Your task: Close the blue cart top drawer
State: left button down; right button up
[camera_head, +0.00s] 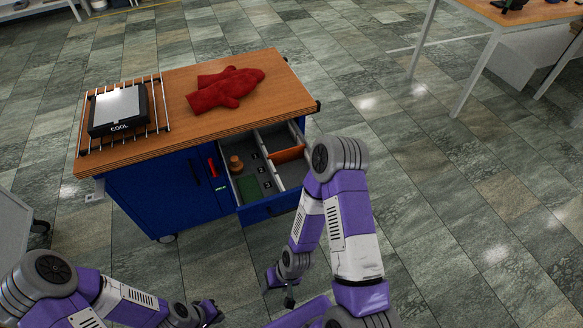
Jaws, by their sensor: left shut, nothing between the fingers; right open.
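The blue cart (145,195) stands left of centre with a wooden top. Its top drawer (272,206) is pulled out at the cart's right part, so its divided grey inside shows. My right gripper (280,288) is open, below and in front of the drawer front in the picture, apart from it. My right forearm passes close to the drawer's right end and may hide part of it. My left gripper (211,313) is shut and empty at the bottom edge, apart from the cart.
In the drawer are a brown knob-like item (236,163), a green piece (249,188) and an orange piece (287,154). Red mitts (225,90) and a black device (118,109) on a rack lie on top. A table (515,12) stands at upper right. Tiled floor is clear at right.

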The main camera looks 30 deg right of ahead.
aim_at(282, 186)
jog(key=z, duration=1)
jog(key=k, duration=0.5)
jog(key=u, duration=1.3)
jog(key=i, duration=0.8)
jog(key=z, duration=2.2)
